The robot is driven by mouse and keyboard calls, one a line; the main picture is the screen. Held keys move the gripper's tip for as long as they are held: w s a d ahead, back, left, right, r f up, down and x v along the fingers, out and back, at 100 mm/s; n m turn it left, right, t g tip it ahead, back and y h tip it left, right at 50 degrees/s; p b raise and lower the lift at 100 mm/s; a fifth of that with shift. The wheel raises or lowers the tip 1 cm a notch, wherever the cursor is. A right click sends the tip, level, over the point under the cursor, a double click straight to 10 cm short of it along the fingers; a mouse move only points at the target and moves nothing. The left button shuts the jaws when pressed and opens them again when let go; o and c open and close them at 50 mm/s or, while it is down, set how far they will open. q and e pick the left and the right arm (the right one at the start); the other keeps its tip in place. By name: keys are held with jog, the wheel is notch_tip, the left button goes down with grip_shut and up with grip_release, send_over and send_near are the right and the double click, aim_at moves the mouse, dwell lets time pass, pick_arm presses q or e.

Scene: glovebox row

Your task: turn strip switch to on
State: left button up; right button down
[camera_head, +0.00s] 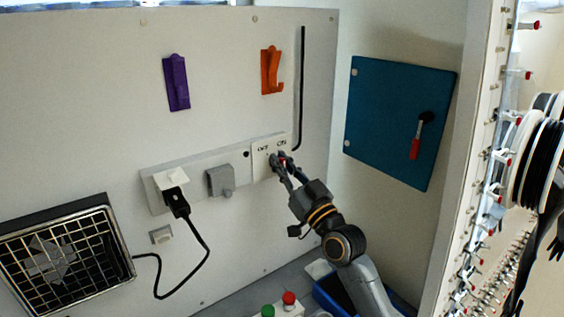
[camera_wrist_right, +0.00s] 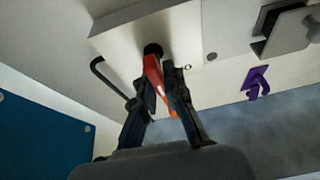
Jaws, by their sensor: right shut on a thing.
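The strip switch (camera_head: 262,146) is a white plate marked OFF on the left and ON on the right, at the right end of a white power strip (camera_head: 203,169). My right gripper (camera_head: 281,158) is at the plate and hides most of its lever. In the right wrist view, the red lever (camera_wrist_right: 153,70) runs from a black pivot on the white switch plate (camera_wrist_right: 122,45) and sits between the fingers of my right gripper (camera_wrist_right: 160,84), which are shut on it. Which label the lever points to is hard to tell. My left gripper is not in view.
A grey socket cover (camera_head: 220,181) and a black plug (camera_head: 176,202) with a cord are left of the switch. A black rod (camera_head: 302,90) hangs above right. A blue panel (camera_head: 395,120) with a red-handled lever is at right. Purple (camera_head: 176,83) and orange (camera_head: 271,70) hooks are above.

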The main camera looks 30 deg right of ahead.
jog(key=m+h+p, duration=0.2)
jog(key=m, duration=0.1)
jog(key=shift+d+r, duration=0.1)
jog(key=shift+r, duration=0.1)
jog(key=m+h+p, duration=0.2)
jog(key=m+p, duration=0.1)
jog(key=shift+d+f+m, duration=0.1)
jog(key=shift+d+m, duration=0.05)
jog(key=shift+m, duration=0.25)
jog(key=shift+f+m+h, duration=0.15)
jog(key=shift+m+h, duration=0.25)
jog(key=shift+m, duration=0.5)
jog(key=c, duration=1.4)
grip_release()
jog(key=shift+w+d, duration=0.1)
jog(key=shift+f, duration=0.1)
jog(key=v, duration=1.2)
jog(key=shift+r, duration=0.25)
